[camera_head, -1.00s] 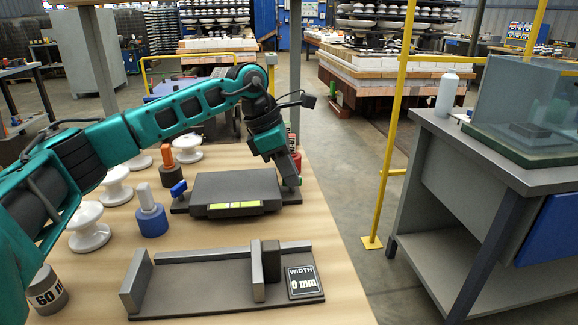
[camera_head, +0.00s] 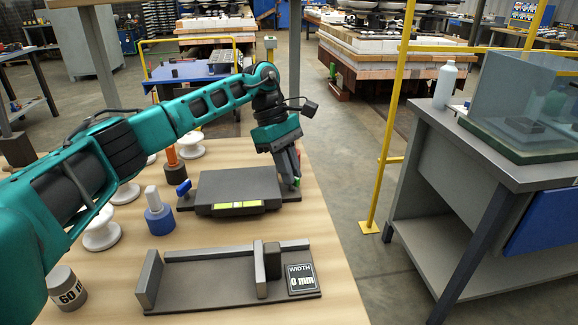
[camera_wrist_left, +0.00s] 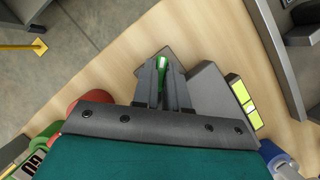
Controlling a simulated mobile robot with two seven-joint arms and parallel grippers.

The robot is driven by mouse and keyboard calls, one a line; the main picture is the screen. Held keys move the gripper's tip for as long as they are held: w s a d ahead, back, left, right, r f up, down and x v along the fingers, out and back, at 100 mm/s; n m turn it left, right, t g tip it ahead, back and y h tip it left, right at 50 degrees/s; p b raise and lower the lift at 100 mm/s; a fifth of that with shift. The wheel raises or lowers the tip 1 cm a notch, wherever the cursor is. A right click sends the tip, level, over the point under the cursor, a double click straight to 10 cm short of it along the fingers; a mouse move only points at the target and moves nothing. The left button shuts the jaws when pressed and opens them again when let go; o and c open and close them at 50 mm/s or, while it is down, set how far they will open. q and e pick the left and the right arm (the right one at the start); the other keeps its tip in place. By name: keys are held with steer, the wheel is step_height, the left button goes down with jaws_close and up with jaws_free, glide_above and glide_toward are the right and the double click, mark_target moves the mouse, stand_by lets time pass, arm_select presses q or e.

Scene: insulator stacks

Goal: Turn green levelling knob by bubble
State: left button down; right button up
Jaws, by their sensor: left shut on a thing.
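The levelling block (camera_head: 238,186) is a dark flat plate on the bench. A yellow-green bubble vial (camera_head: 238,205) is set in its front edge, split by dark lines. It also shows in the wrist view (camera_wrist_left: 243,100). The green levelling knob (camera_wrist_left: 161,62) sits at the block's right end, between the fingers of my left gripper (camera_wrist_left: 162,80), which is shut on it. In the head view the left gripper (camera_head: 289,174) points down there and mostly hides the knob. A blue knob (camera_head: 184,188) stands at the block's left end. My right gripper is not in view.
In front lies a width gauge (camera_head: 220,296) reading 0 mm. White insulators (camera_head: 101,230), a blue-based post (camera_head: 160,217) and a 60-marked weight (camera_head: 66,288) stand left. A red cylinder (camera_wrist_left: 60,133) is near the gripper in the wrist view. The bench ends at the right.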

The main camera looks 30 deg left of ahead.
arm_select(q)
steer(key=shift+m, duration=0.3)
steer(key=c, duration=1.2)
jaws_free()
steer(key=shift+o, duration=0.2)
